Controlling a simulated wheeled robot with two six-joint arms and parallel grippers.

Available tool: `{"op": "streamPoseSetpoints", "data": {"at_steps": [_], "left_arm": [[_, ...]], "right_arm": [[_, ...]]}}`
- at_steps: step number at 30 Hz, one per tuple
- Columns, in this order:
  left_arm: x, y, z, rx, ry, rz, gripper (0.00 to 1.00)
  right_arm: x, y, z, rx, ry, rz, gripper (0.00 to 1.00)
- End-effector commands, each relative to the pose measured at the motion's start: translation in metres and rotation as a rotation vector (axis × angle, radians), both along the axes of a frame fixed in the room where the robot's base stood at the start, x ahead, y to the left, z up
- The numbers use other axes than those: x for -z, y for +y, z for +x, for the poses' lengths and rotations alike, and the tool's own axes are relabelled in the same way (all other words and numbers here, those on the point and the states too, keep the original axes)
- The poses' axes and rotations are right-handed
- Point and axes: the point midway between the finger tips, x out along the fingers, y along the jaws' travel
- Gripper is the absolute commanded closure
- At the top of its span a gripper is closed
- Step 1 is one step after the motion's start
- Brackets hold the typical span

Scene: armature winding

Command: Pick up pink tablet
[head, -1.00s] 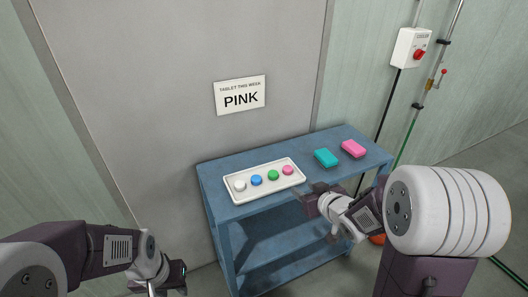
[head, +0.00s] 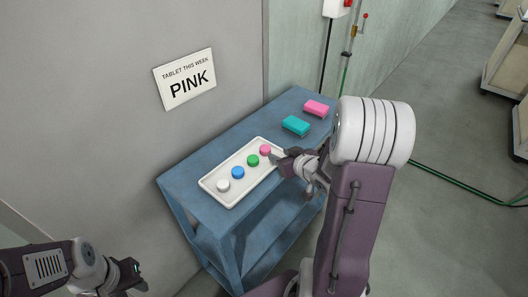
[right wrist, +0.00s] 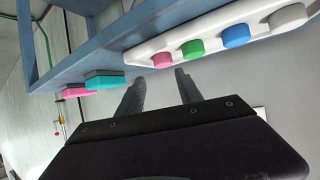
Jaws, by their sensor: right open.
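The pink tablet (head: 265,150) is a small round disc at the right end of a white tray (head: 212,188) on the blue table. In the right wrist view the pink tablet (right wrist: 162,60) lies just beyond my open, empty fingers, roughly between their lines. My right gripper (head: 278,157) is beside the tray's right end, close to the pink tablet; whether it touches cannot be told. My left gripper (head: 128,280) is low at the left, away from the table; its jaws are unclear.
Green (head: 253,160), blue (head: 238,173) and white (head: 223,186) tablets share the tray in a row. A teal block (head: 296,125) and a pink block (head: 316,107) lie farther back on the table. A wall sign (head: 187,80) reads PINK.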

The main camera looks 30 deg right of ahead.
Motion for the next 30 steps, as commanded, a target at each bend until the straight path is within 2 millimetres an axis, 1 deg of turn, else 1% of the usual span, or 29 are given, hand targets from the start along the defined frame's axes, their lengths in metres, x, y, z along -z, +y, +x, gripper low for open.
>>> {"op": "streamPoseSetpoints", "data": {"at_steps": [2,6,9,14,21,24,29,30], "left_arm": [[0.001,0.000,0.000,0.000,0.000,0.000,0.64],[0.005,0.000,0.000,0.000,0.000,0.000,0.64],[0.005,0.000,0.000,0.000,0.000,0.000,0.64],[0.006,0.000,0.000,0.000,0.000,0.000,0.64],[0.008,0.000,0.000,0.000,0.000,0.000,0.64],[0.008,0.000,0.000,0.000,0.000,0.000,0.64],[0.008,0.000,0.000,0.000,0.000,0.000,0.64],[0.008,0.000,0.000,0.000,0.000,0.000,0.64]], "right_arm": [[0.002,0.000,0.003,-0.001,0.000,0.000,0.58],[0.014,0.001,0.023,-0.003,0.001,0.001,0.58],[0.018,0.001,0.032,-0.002,0.001,0.001,0.58],[0.020,0.001,0.038,-0.002,0.000,0.000,0.58],[0.040,0.003,0.074,-0.003,0.001,-0.001,0.58],[0.042,0.003,0.080,-0.002,0.000,-0.001,0.58],[0.042,0.003,0.081,0.000,-0.001,-0.001,0.58],[0.042,0.003,0.081,0.000,0.000,-0.001,0.60]]}}
